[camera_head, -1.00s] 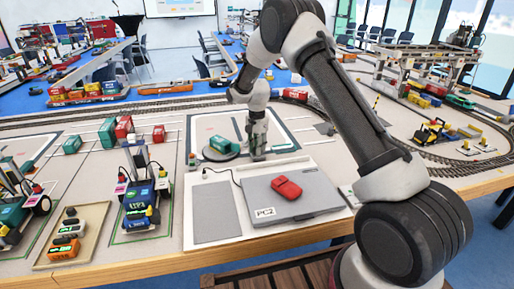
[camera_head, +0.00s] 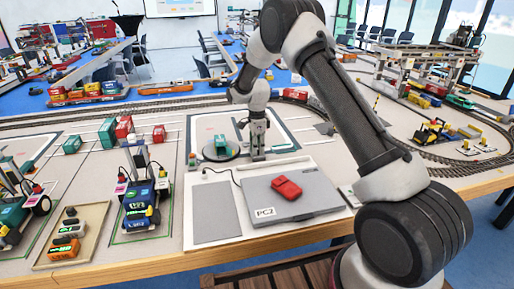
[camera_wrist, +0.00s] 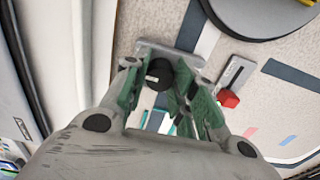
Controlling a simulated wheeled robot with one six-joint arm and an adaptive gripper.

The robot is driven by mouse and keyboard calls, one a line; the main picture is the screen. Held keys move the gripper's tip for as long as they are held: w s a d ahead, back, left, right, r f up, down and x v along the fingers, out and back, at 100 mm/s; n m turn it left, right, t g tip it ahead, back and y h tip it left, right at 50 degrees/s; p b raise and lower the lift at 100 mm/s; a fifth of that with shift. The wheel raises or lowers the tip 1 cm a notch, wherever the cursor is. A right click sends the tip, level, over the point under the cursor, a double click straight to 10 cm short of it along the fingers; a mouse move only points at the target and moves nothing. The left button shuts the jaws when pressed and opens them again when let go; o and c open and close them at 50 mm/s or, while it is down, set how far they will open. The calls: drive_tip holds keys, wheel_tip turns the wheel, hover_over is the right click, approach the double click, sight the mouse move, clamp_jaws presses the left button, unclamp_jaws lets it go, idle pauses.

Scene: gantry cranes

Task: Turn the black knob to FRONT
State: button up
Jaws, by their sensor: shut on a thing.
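The black knob (camera_wrist: 158,73) is in the wrist view, on a grey plate. My gripper (camera_wrist: 165,88) has its green-padded fingers on either side of the knob and is shut on it. In the head view my gripper (camera_head: 257,155) points straight down at the table behind the grey laptop; the knob is hidden there. Beside it, to the left, a round dark turntable (camera_head: 235,156) carries a teal block (camera_head: 222,143). The turntable's dark edge (camera_wrist: 268,28) also shows in the wrist view. No FRONT marking can be read.
A red-capped slider (camera_wrist: 229,98) is close to my right finger in the wrist view. A tray of coloured pieces (camera_head: 75,232) and small wheeled machines (camera_head: 142,205) stand left.

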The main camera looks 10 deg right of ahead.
drive_tip(key=shift+w, duration=0.1)
idle(0.3)
drive_tip(key=o, duration=1)
drive_tip(key=shift+o, duration=0.2)
wheel_tip(320, 180, up, 12)
